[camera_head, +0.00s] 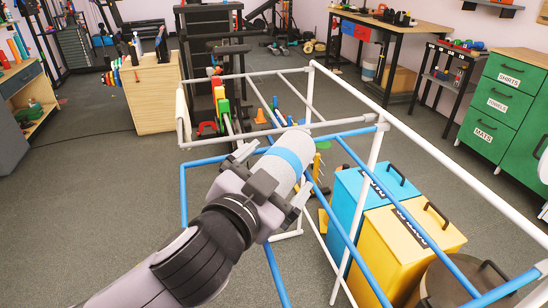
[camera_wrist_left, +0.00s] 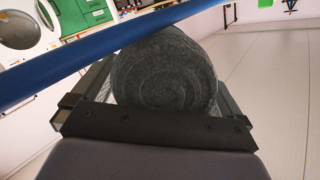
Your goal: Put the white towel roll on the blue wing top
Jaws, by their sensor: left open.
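The white towel roll (camera_head: 296,143), with a blue band around it, is at the blue tubes of the rack in the head view. In the left wrist view the towel roll (camera_wrist_left: 165,75) shows a dark grey spiral end. My left gripper (camera_head: 271,173) is open, with its fingers on either side of the roll. The blue wing (camera_head: 222,161) is a frame of blue tubes; its top tube (camera_wrist_left: 75,63) crosses in front of the roll's upper edge in the wrist view. Whether the roll rests on the tubes is hard to tell. My right gripper is not in view.
White tubes (camera_head: 345,125) of the rack surround the area. A blue box (camera_head: 345,200) and a yellow box (camera_head: 395,255) stand to the right, under the blue tubes. A wooden cabinet (camera_head: 152,95) stands behind left. The floor on the left is clear.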

